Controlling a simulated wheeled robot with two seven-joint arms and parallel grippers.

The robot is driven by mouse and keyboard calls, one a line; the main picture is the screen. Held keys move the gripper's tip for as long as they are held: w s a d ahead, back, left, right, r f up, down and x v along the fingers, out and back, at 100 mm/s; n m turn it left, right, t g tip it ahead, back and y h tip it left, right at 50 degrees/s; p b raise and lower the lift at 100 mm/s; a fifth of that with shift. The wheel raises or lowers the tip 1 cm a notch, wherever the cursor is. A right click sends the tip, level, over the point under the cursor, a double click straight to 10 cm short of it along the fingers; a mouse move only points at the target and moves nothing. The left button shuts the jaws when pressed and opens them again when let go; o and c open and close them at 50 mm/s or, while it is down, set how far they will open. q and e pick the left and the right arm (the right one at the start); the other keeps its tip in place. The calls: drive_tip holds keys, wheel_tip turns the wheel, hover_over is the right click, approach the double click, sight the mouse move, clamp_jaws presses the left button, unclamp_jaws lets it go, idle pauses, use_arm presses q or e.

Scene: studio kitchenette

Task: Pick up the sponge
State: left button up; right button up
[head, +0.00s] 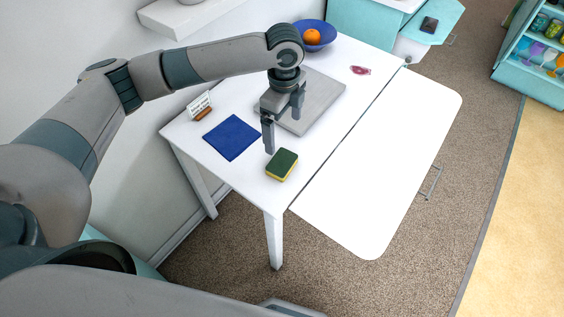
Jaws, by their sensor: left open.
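The sponge (282,165), green on top and yellow below, lies flat on the white table near its front corner. My left gripper (283,126) hangs above the table, fingers pointing down, open with nothing between them. Its nearer fingertip shows just behind and left of the sponge in the picture. The gripper does not appear to touch the sponge, though its exact height is hard to tell. My right gripper is not in view.
A blue cloth (232,138) lies left of the sponge. A grey board (318,100) lies behind, partly hidden by my gripper. A small card in a holder (201,107), a blue bowl (327,37) with an orange (312,37), and a pink item (360,70) are farther back. The white leaf (385,160) at right is clear.

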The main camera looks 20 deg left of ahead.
use_arm(q)
drive_tip(key=p, duration=0.2)
hover_over(282, 162)
drive_tip(key=f, duration=0.8)
drive_tip(key=shift+w+d+f, duration=0.1)
drive_tip(key=shift+w+f, duration=0.15)
drive_tip(key=shift+f, duration=0.1)
drive_tip(key=shift+s+f+p, duration=0.15)
drive_tip(key=shift+f+p, duration=0.45)
drive_tip(key=shift+f, duration=0.05)
wheel_tip(282, 162, down, 3)
drive_tip(key=shift+p, duration=0.55)
drive_tip(key=shift+f, duration=0.45)
drive_tip(key=shift+c, duration=0.3)
drive_tip(key=c, duration=1)
